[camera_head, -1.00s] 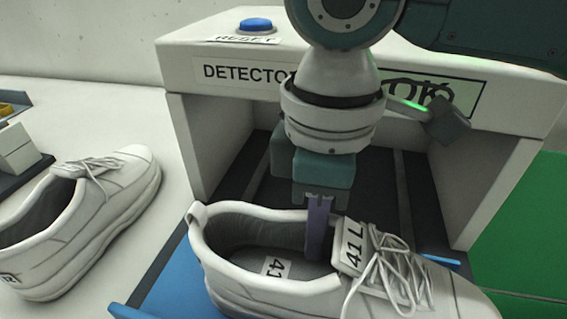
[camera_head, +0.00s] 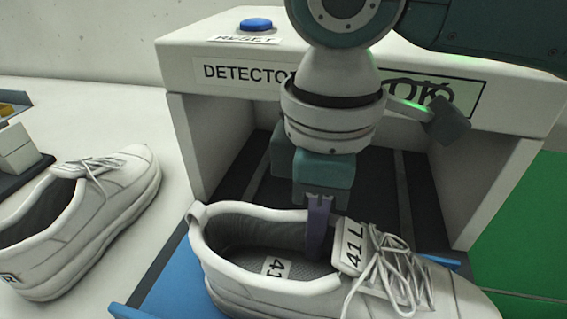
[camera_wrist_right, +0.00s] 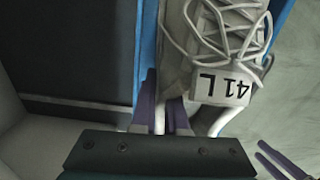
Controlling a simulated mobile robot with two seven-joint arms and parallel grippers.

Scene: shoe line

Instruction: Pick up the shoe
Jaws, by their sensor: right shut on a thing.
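A white shoe (camera_head: 235,262) with laces and a tongue label "41 L" sits on a blue-edged tray (camera_head: 165,285) in front of the detector box. My right gripper (camera_head: 318,245) reaches down at the shoe's opening, one purple finger showing inside it. In the right wrist view the gripper (camera_wrist_right: 160,118) is shut on the shoe's side wall next to the tongue (camera_wrist_right: 226,88); the label reads "41 L" there too. The far finger is hidden behind the shoe in the head view. My left gripper is not in the head view.
The detector box (camera_head: 190,65) stands close behind the shoe, with a blue reset button (camera_head: 256,25) on top and a dark opening. Another white shoe (camera_head: 110,205) lies at the left. A green surface (camera_head: 525,220) is at the right.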

